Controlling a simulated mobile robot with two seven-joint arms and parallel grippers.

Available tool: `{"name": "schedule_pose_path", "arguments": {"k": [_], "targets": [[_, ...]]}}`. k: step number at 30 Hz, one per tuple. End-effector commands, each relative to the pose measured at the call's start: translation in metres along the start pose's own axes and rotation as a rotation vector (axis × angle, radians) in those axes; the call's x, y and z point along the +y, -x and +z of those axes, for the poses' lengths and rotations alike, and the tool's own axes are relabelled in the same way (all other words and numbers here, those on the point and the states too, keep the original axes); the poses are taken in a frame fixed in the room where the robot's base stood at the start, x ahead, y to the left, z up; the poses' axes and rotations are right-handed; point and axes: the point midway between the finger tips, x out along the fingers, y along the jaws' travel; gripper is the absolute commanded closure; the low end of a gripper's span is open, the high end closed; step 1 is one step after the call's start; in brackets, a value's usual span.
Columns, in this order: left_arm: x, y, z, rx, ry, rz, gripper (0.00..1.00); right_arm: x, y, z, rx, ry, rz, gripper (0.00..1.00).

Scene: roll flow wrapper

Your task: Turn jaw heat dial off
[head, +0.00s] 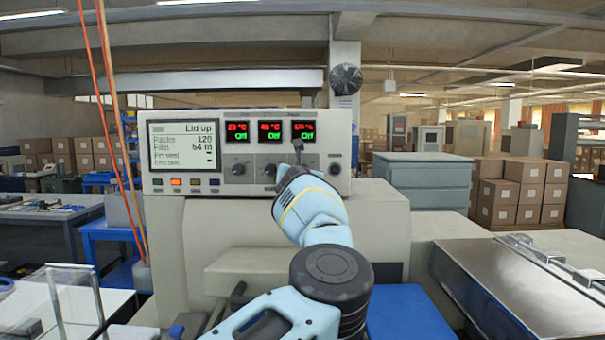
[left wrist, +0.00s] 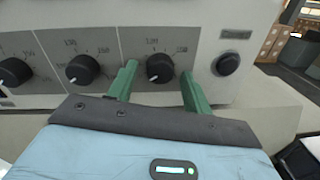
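The control panel (head: 205,186) of the wrapper has a row of three black dials under three lit displays. The left dial (head: 238,169) and middle dial (head: 269,170) show in the head view; the third is hidden behind my left gripper (head: 299,150). In the left wrist view the third dial (left wrist: 160,68) sits between the two green fingers of that gripper (left wrist: 157,74), with a gap on each side, so it is open. I cannot read which dial is labelled jaw heat. My right gripper is not in view.
A round black button (left wrist: 227,64) sits right of the third dial, close to the right finger. A screen (head: 184,145) reading "Lid up" is at the panel's left, with small coloured buttons below. Orange cables (head: 115,130) hang at the left.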

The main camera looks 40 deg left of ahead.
Motion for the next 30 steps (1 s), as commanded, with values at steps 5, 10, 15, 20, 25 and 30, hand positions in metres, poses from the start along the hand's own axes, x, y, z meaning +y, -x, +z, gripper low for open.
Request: {"name": "schedule_pose_path", "arguments": {"k": [5,10,15,20,25,30], "targets": [[0.000,0.000,0.001,-0.001,0.000,0.001,0.49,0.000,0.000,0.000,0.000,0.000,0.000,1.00],[0.000,0.002,0.001,-0.001,-0.001,0.001,0.49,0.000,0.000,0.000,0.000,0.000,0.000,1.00],[0.000,0.011,0.001,0.000,0.001,0.001,0.49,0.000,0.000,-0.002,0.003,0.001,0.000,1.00],[0.000,0.029,0.002,-0.003,0.000,0.002,0.49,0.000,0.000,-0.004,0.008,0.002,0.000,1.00],[0.000,0.050,0.001,-0.001,0.000,0.001,0.49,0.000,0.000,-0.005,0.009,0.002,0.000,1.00],[0.000,0.067,0.001,-0.001,0.000,0.001,0.49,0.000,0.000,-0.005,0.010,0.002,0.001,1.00]]}}
